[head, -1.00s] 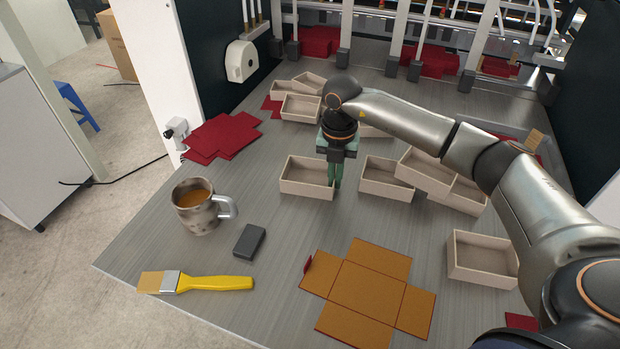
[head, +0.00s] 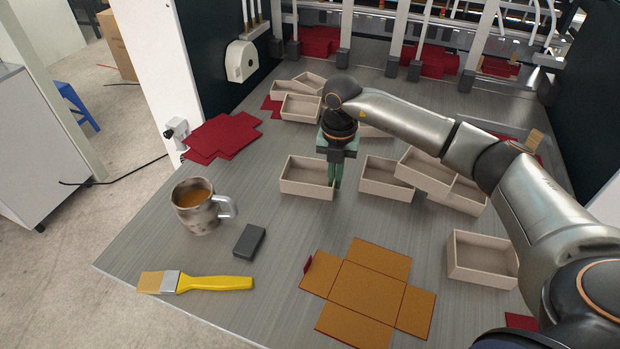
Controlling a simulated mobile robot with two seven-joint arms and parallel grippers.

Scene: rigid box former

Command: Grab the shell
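Several beige open-topped box shells lie on the grey table. One shell (head: 303,188) stands upright near the middle. My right gripper (head: 335,184) points down at this shell's right wall. Its green fingers are close together and appear shut on that wall. The fingers hide part of the wall, and the shell rests on the table. Another shell (head: 384,181) stands just to the right of the fingers, apart from them. My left gripper is not in view.
A mug (head: 197,205), a dark block (head: 249,240) and a yellow-handled brush (head: 205,283) lie at the left. An unfolded orange blank (head: 368,290) lies in front. Red blanks (head: 222,136) lie at the back left. More shells (head: 482,258) stand at the right. White posts stand behind.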

